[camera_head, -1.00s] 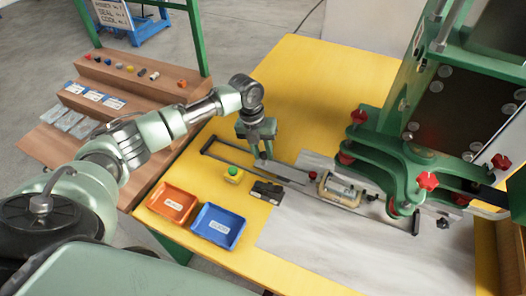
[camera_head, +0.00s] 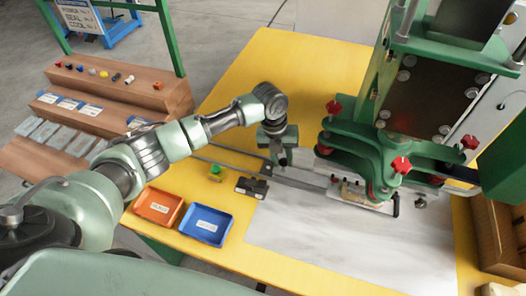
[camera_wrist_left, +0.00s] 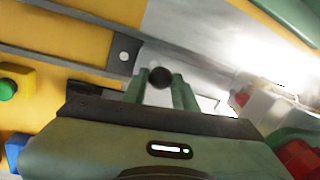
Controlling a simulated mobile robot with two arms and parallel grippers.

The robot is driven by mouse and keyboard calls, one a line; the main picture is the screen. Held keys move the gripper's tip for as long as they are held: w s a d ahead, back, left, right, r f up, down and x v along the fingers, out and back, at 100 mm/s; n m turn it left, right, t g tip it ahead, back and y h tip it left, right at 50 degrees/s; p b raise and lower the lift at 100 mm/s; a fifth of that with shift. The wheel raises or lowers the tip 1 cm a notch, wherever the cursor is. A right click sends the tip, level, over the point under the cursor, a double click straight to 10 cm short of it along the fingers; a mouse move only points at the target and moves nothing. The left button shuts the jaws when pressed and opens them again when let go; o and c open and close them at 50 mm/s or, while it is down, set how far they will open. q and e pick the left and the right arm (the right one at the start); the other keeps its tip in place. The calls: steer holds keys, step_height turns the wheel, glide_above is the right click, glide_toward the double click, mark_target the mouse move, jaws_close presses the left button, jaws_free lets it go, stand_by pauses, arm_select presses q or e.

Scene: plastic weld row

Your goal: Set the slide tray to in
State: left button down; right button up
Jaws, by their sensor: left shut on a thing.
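The slide tray (camera_head: 338,190) sits on its long rails with a pale part (camera_head: 352,190) on it, partly under the green press. It shows at the right in the left wrist view (camera_wrist_left: 268,106). My left gripper (camera_head: 282,160) is low over the rails, left of the tray. In the left wrist view its fingers (camera_wrist_left: 160,90) are shut on a dark round knob (camera_wrist_left: 160,76), which looks like the tray's handle. The link from knob to tray is mostly hidden. My right gripper is not in view.
The green press (camera_head: 375,150) with red knobs stands at the right. A yellow box with a green button (camera_head: 215,173), a black block (camera_head: 251,187), an orange bin (camera_head: 158,206) and a blue bin (camera_head: 204,224) lie in front of the rails. The yellow table (camera_head: 300,75) is clear behind.

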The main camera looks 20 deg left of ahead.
arm_select(q)
steer(key=shift+d, duration=0.35)
steer(key=c, duration=1.4)
jaws_free()
steer(key=shift+o, duration=1.4)
steer(key=shift+d, duration=0.1)
steer(key=shift+r, duration=0.2)
steer(key=r, duration=0.2)
steer(key=a+r, duration=0.1)
steer(key=r, duration=0.2)
steer(key=r+b, duration=0.1)
steer(key=r, duration=0.1)
steer(key=shift+s+a+r, duration=0.15)
steer(key=shift+a+r, duration=0.05)
steer(key=shift+a, duration=0.05)
